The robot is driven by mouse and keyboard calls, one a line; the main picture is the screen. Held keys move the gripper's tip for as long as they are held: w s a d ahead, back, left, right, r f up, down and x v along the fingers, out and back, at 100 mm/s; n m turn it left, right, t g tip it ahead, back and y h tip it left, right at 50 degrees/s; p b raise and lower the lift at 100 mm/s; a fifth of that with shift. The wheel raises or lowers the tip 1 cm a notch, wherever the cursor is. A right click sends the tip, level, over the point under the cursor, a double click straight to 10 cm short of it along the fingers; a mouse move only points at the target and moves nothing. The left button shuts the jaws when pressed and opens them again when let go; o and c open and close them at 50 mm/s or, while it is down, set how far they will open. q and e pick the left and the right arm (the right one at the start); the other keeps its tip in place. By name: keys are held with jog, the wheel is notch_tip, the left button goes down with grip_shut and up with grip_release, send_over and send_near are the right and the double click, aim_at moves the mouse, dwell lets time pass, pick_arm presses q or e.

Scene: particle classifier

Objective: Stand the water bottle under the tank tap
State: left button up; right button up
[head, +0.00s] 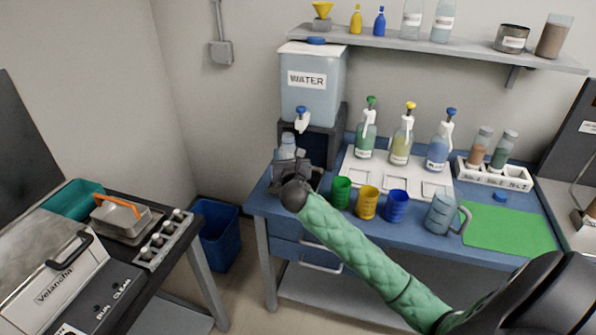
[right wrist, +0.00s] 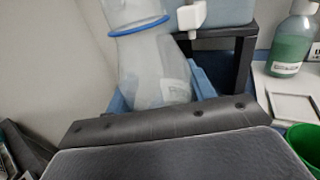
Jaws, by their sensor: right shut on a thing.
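The water tank (head: 318,98) with a WATER label stands on a dark stand (head: 325,140) at the back left of the blue table. Its white and blue tap (head: 301,119) points forward; the white spout (right wrist: 191,16) also shows in the right wrist view. My right gripper (head: 288,170) is shut on the clear water bottle (head: 287,147), at the table's left end, just below and slightly left of the tap. In the right wrist view the bottle (right wrist: 148,62) has a blue ring and looks near upright, left of the spout. Its base is hidden. My left gripper is not in view.
Green (head: 341,192), yellow (head: 367,202) and blue (head: 397,206) cups stand right of my right gripper. Behind them, several pump bottles stand by a white tray (head: 361,180). A grey jug (head: 438,214) and green mat (head: 508,230) lie further right.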

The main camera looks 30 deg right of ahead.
jog(key=shift+m+g+h, duration=0.4)
jog(key=shift+m+h, duration=0.2)
jog(key=shift+h, duration=0.2)
jog(key=w+d+r, duration=0.1)
jog(key=d+r, duration=0.3)
jog(key=w+d+r+p, duration=0.1)
jog(key=d, duration=0.1)
jog(key=shift+w+d+r, duration=0.15)
jog(key=shift+w+r, duration=0.15)
jog(key=shift+r, duration=0.1)
jog(key=shift+d+f, duration=0.1)
jog(key=shift+f, duration=0.15)
notch_tip(320, 180, down, 13)
jog(key=p, duration=0.2)
jog(key=x, duration=0.2)
jog(key=p+x, duration=0.1)
jog(key=x, duration=0.2)
jog(key=p+x, duration=0.1)
jog(key=x, duration=0.2)
jog(key=shift+w+f, duration=0.1)
jog(key=shift+f, duration=0.45)
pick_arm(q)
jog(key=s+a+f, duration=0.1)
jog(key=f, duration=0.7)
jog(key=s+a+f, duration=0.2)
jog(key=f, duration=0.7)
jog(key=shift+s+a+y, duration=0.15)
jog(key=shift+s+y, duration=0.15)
pick_arm(e)
jog(key=shift+f, duration=0.2)
